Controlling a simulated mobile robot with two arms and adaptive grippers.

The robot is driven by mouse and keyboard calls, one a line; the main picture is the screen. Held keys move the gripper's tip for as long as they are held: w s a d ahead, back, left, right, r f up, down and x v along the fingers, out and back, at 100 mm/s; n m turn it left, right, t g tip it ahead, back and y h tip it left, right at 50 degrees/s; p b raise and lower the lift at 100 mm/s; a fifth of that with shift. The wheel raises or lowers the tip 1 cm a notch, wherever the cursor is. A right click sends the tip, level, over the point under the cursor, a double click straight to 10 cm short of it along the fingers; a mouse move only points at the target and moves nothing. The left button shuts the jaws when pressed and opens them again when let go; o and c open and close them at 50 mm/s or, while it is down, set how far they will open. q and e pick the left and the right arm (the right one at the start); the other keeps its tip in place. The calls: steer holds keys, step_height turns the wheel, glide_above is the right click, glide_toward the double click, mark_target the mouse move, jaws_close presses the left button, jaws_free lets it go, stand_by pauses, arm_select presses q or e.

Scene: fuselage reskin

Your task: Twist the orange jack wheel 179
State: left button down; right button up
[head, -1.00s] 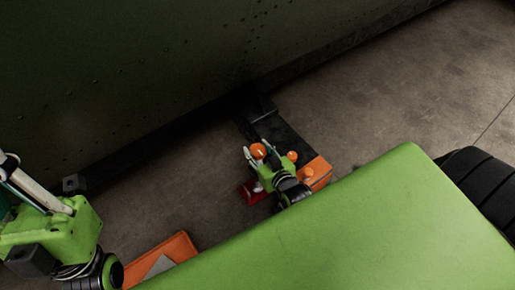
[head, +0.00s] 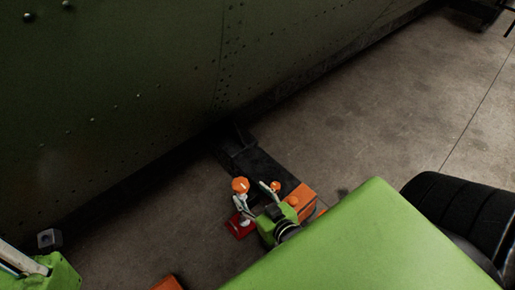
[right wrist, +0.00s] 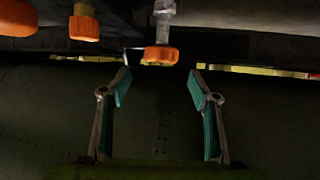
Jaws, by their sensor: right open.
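The orange jack wheel (head: 240,184) sits on a pale stem above a red base (head: 240,226), beside the dark beam on the floor. My right gripper (head: 254,196) is open and empty, just right of the wheel in the head view. In the right wrist view an orange wheel on a silver screw (right wrist: 160,56) lies beyond the open fingertips (right wrist: 160,77), roughly centred between them and apart from both. Part of my left gripper (head: 22,260) shows at the lower left edge; its fingertips are cut off.
An orange block (head: 302,197) and a small orange knob (head: 275,186) are close to the right gripper. Further orange knobs (right wrist: 84,26) show in the right wrist view. The dark green fuselage (head: 120,90) rises behind.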

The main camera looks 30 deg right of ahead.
steer(key=shift+v, duration=1.9)
steer(key=shift+s, duration=0.1)
